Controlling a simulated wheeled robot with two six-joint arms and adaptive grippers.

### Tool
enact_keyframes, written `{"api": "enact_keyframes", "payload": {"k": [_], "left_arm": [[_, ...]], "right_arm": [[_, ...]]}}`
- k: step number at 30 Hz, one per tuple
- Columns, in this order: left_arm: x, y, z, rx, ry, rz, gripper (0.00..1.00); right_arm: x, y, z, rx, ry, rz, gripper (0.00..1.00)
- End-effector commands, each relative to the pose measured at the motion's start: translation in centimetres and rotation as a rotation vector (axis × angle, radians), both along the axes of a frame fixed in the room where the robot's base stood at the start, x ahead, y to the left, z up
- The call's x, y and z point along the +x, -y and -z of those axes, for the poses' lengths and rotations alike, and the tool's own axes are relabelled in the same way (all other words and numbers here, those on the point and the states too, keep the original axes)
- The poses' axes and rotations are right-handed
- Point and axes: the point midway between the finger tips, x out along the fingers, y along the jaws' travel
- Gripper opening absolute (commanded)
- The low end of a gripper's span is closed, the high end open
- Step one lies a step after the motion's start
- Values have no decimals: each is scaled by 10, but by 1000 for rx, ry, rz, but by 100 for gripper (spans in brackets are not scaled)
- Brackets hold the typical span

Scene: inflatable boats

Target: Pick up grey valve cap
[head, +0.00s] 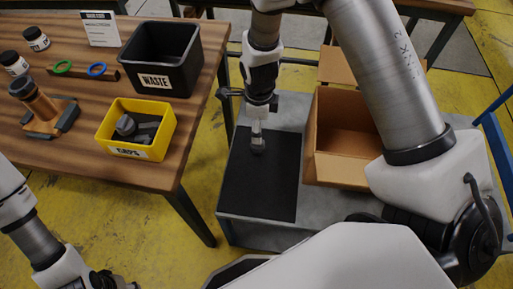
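The yellow bin (112,148) labelled CAPS stands on the wooden table at left, with dark grey caps (126,126) inside. My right gripper (257,138) points down over the black mat (265,185) on the grey platform. A small grey piece (258,146) is at its fingertips, just above or touching the mat; it looks like a grey valve cap. The fingers look close together, but their grip on it is too small to make out. My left gripper (105,280) is at the bottom left edge, partly cut off, its fingers unclear.
An open cardboard box (312,150) stands right of the mat. On the wooden table (75,110) are a black WASTE bin (152,83), green (62,67) and blue (97,70) rings, dark jars (36,38), a wooden fixture (48,122) and a sign (100,28).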

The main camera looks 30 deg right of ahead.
Motion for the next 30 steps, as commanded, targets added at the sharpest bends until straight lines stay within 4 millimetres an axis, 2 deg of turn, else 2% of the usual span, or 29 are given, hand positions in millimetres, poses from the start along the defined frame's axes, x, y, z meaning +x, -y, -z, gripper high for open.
{"api": "enact_keyframes", "payload": {"k": [8, 12, 15, 22, 24, 27, 30], "left_arm": [[1, 0, 3, 0, 2, 1, 40], [1, 0, 8, 0, 2, 0, 40], [1, 0, 9, 0, 1, 0, 40], [1, 0, 9, 0, 1, 0, 40], [1, 0, 9, 0, 1, 1, 40], [1, 0, 9, 0, 1, 1, 40], [1, 0, 9, 0, 1, 0, 40]], "right_arm": [[1, -1, 33, 0, 4, -1, 75], [0, -3, 60, 0, 2, -2, 75], [1, -3, 72, 0, 5, -2, 75], [1, -3, 74, -1, 6, -3, 75], [1, -3, 74, -1, 6, -3, 54], [1, -3, 74, -1, 6, -3, 32], [1, -3, 74, -1, 6, -3, 32]]}}
